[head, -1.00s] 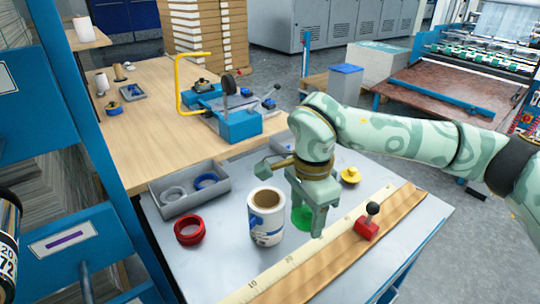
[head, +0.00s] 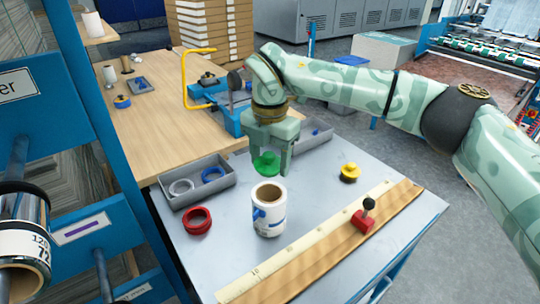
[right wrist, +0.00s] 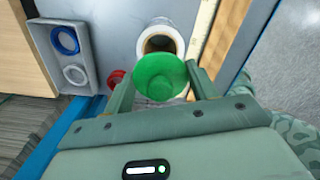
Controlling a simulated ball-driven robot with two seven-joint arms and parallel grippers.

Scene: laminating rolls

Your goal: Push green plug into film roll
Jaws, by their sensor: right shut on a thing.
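The green plug (head: 266,163) is held between the fingers of my right gripper (head: 268,165), above the table and just behind the film roll in the head view. The film roll (head: 269,213) stands upright on the grey table, white with blue marks, its brown core (head: 268,194) open at the top. In the right wrist view the green plug (right wrist: 161,78) sits between the fingertips and overlaps the near edge of the film roll (right wrist: 160,32), whose core hole shows beyond it. The plug is apart from the roll in the head view. My left gripper is not in view.
A red ring (head: 197,221) and a grey tray (head: 198,202) with rings lie left of the roll. A yellow plug (head: 348,172) lies to the right. A wooden ruler strip (head: 325,246) with a red-based knob (head: 363,219) runs along the front.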

